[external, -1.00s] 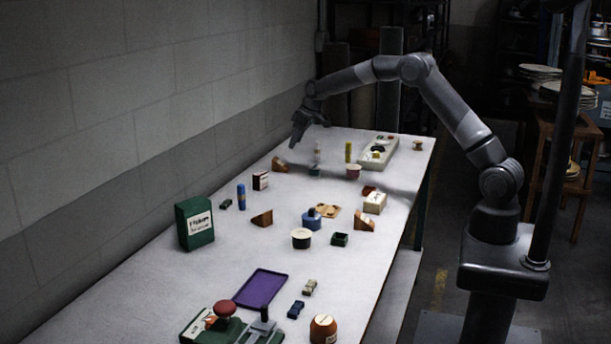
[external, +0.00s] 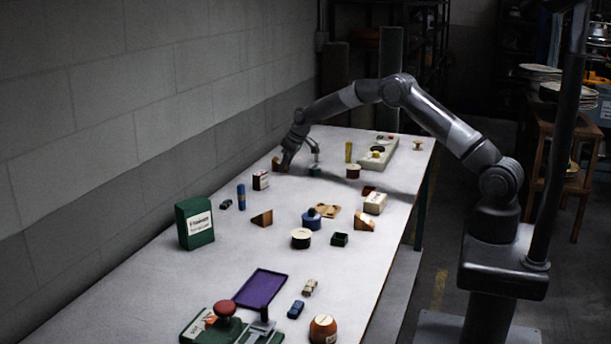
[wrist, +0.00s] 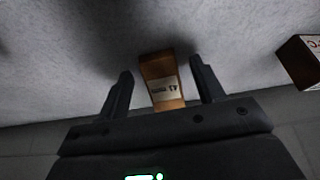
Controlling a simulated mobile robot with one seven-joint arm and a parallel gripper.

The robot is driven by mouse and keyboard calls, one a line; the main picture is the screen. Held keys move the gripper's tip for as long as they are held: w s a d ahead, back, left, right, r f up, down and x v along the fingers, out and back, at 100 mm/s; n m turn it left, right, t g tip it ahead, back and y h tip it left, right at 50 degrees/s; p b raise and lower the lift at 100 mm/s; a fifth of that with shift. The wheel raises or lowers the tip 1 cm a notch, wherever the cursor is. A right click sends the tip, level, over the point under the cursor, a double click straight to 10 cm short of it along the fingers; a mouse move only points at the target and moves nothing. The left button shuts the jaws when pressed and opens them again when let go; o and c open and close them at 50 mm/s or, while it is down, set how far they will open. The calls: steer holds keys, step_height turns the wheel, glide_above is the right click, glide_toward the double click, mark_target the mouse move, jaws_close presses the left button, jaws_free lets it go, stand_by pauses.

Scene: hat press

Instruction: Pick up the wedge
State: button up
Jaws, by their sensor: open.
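An orange-brown wedge (wrist: 160,78) with a white label lies on the table between the two open fingers of my gripper (wrist: 161,70) in the wrist view. There is a gap on each side of it. In the external view the wedge (external: 276,163) is partly hidden behind my gripper (external: 285,168), which is lowered near the table's far left edge.
A dark box with a white label (external: 261,180) stands near my gripper; it also shows in the wrist view (wrist: 302,62). The wall runs along the left edge.

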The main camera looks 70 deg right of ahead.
steer(key=shift+c, duration=0.3)
steer(key=c, duration=1)
